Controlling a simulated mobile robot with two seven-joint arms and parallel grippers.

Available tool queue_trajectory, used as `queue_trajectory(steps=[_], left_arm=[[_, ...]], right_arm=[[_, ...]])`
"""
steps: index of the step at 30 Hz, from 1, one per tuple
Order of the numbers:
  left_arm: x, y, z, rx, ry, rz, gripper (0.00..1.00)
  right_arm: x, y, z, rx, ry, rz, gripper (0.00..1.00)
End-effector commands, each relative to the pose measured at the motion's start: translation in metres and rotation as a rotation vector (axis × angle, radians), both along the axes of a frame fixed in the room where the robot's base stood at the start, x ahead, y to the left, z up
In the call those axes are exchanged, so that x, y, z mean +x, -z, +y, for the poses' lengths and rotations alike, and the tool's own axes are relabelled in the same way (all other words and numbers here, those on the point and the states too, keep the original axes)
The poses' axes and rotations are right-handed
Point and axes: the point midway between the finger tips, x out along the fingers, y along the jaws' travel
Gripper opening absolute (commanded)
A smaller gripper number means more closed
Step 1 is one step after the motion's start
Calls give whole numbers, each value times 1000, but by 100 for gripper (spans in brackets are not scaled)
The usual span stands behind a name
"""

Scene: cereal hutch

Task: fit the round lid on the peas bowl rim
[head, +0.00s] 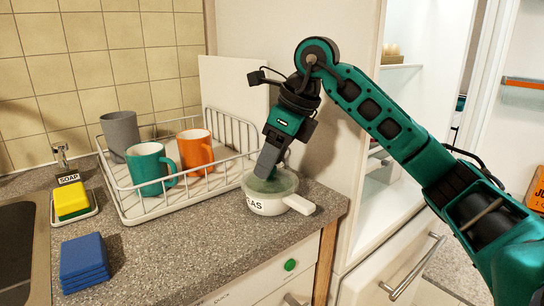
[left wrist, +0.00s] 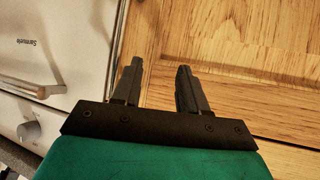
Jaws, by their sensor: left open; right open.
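The white peas bowl (head: 266,206), with part of its label showing and a short handle to the right, stands on the counter near its right end. A pale, see-through greenish round lid (head: 284,185) appears to lie at the bowl's rim; I cannot tell whether it sits flush. My right gripper (head: 267,172) points down at the lid from above, open, its fingertips at or just over the lid's middle. Its fingers overlap in the head view and hide part of the lid. My left gripper (left wrist: 159,75) is open and empty in the left wrist view, facing wooden panels.
A white wire dish rack (head: 150,211) with a grey mug (head: 119,134), green mug (head: 147,168) and orange mug (head: 195,149) stands close left of the bowl. Blue sponges (head: 84,258) and a yellow-green sponge (head: 71,202) lie further left. The counter in front is clear.

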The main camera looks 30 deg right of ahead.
Motion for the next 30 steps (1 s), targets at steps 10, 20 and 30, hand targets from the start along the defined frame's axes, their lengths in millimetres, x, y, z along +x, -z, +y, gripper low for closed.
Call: queue_trajectory(steps=[10, 20, 30], left_arm=[[1, -13, 0, -1, 0, -3, 43], [1, -32, -1, -6, -3, -2, 43], [2, -37, -2, -10, -6, -3, 43]], right_arm=[[-13, -43, -10, -1, 2, -5, 57], [-34, -105, -25, 0, 2, -2, 57], [-41, -119, -29, 0, 0, 0, 57]])
